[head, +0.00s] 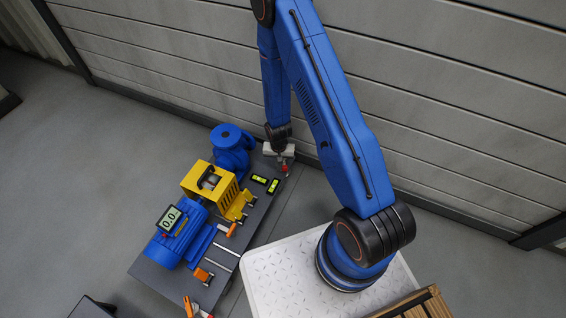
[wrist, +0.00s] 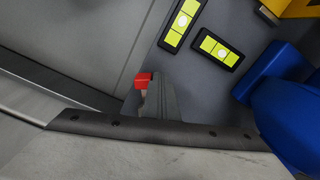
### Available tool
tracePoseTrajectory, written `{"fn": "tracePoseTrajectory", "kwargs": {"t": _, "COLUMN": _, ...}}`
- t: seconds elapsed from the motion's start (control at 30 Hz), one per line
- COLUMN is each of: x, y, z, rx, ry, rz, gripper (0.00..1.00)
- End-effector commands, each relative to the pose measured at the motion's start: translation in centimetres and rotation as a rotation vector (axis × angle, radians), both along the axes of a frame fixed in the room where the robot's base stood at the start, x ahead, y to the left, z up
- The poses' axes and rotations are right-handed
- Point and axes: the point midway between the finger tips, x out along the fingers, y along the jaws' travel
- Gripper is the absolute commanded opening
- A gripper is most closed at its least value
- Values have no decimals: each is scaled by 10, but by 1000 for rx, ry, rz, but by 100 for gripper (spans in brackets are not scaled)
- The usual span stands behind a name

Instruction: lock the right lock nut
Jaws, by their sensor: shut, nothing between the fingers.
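My gripper (head: 284,165) is shut and empty at the far right end of the dark skid plate (head: 262,215), past the blue pump (head: 232,145). In the wrist view its grey fingers (wrist: 155,95) show at the lower middle, with a small red piece (wrist: 143,80) at their side. I cannot tell whether the red piece belongs to the gripper. The right lock nut cannot be made out for sure in either view. Small orange-ended fittings (head: 203,274) sit by the blue motor (head: 182,235).
A yellow guard (head: 208,183) stands between motor and pump. The motor carries a display (head: 170,219) reading about 0.0. Two yellow-green spirit levels (head: 259,179) lie beside the pump; both show in the wrist view (wrist: 218,48). A panelled wall (head: 190,65) runs close behind.

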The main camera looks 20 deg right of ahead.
Motion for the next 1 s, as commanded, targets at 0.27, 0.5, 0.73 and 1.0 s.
{"fn": "tracePoseTrajectory", "kwargs": {"t": 0.27, "x": -2, "y": -1, "z": 0, "rx": 0, "ry": 1, "rz": 0, "gripper": 0}}
{"fn": "tracePoseTrajectory", "kwargs": {"t": 0.5, "x": -4, "y": -5, "z": 0, "rx": 0, "ry": 2, "rz": -1, "gripper": 0}}
{"fn": "tracePoseTrajectory", "kwargs": {"t": 0.73, "x": -9, "y": -16, "z": 0, "rx": 0, "ry": 1, "rz": -1, "gripper": 0}}
{"fn": "tracePoseTrajectory", "kwargs": {"t": 1.0, "x": -9, "y": -17, "z": 0, "rx": 0, "ry": 1, "rz": 0, "gripper": 0}}
